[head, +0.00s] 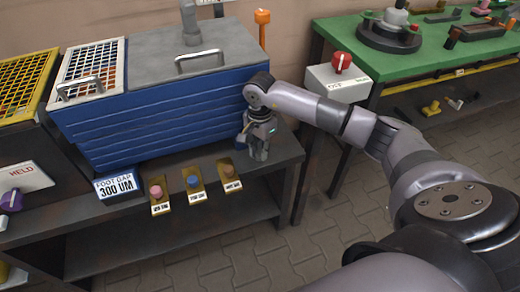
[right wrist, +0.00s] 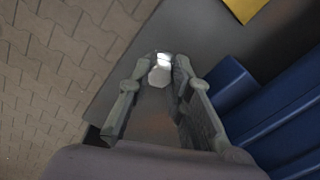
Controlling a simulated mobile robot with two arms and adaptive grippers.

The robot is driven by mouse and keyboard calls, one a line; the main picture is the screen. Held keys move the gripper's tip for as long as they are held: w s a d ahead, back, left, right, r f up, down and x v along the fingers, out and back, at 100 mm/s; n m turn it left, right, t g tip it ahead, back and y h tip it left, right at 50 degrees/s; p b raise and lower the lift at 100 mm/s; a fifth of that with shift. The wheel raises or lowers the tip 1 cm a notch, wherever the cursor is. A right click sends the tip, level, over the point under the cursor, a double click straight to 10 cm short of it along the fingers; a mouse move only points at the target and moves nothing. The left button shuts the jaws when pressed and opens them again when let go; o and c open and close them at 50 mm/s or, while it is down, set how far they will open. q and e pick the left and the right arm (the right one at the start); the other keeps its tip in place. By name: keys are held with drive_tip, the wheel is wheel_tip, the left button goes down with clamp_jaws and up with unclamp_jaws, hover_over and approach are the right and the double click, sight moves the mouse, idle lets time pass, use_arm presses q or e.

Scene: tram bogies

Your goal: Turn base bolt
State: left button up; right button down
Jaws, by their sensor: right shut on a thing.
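My right gripper (head: 259,153) is at the right end of the dark bench, beside the right end of the blue tank. In the right wrist view its two fingers close on a small pale grey, faceted piece (right wrist: 159,75) with a bright end, which looks like the base bolt. The piece sits between the fingertips above the dark bench top. In the head view the gripper hides this piece. I cannot tell how far it is turned. My left gripper is not in view.
The blue tank (head: 165,125) with a grey lid stands close to the gripper. Several brass plates with buttons, one with a blue button (head: 193,182), lie along the bench front (head: 110,225). A grey box with a red knob (head: 341,62) stands behind my arm. A green table (head: 440,55) is at right.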

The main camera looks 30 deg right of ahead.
drive_tip(key=shift+m, duration=0.3)
drive_tip(key=m, duration=0.2)
drive_tip(key=shift+m, duration=1.4)
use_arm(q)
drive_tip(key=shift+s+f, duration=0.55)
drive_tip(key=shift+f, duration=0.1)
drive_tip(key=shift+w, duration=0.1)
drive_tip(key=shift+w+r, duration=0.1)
use_arm(e)
drive_tip(key=c, duration=1.7)
unclamp_jaws()
